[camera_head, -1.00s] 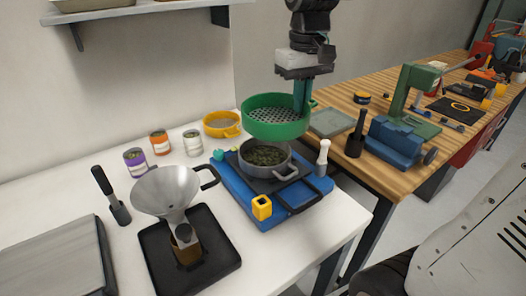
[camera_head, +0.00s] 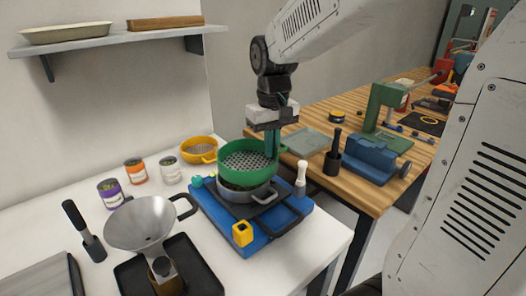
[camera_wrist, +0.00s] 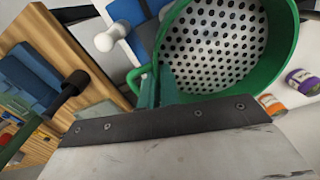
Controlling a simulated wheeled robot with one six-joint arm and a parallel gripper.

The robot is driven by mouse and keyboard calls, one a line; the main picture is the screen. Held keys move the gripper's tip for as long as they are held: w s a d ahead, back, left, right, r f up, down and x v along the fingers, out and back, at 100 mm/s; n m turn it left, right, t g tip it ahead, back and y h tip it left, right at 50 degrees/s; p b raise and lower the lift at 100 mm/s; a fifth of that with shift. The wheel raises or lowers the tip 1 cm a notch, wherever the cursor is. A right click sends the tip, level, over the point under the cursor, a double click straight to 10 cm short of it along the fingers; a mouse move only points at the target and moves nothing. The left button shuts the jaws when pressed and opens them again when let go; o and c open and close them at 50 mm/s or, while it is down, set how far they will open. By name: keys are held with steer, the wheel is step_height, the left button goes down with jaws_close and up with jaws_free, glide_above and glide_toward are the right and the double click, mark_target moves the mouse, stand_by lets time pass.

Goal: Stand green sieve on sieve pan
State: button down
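The green sieve (camera_head: 248,173) has a round perforated bottom and is roughly level. It is directly above the grey sieve pan (camera_head: 247,194), very close to or touching its rim; I cannot tell whether it is seated. A sliver of the pan's dark inside shows below the sieve at the left. My gripper (camera_head: 271,145) points down at the sieve's right side and is shut on its edge or handle. In the wrist view the sieve (camera_wrist: 225,45) fills the upper right, with the fingers (camera_wrist: 155,90) at its green side. The pan is hidden there.
The pan stands on a blue base (camera_head: 262,235) with a white-knobbed post (camera_head: 300,180) and a yellow block (camera_head: 242,234). A yellow sieve (camera_head: 199,149), several cans and a metal funnel (camera_head: 140,223) are left. A wooden bench (camera_head: 375,190) is right.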

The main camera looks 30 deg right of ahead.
steer(key=w, duration=0.4)
steer(key=shift+w+d+f, duration=0.1)
steer(key=shift+d+f, duration=0.1)
steer(key=shift+d, duration=0.05)
steer(key=shift+f, duration=1.75)
steer(key=shift+f, duration=0.6)
steer(key=c, duration=1.6)
jaws_free()
steer(key=shift+r, duration=0.1)
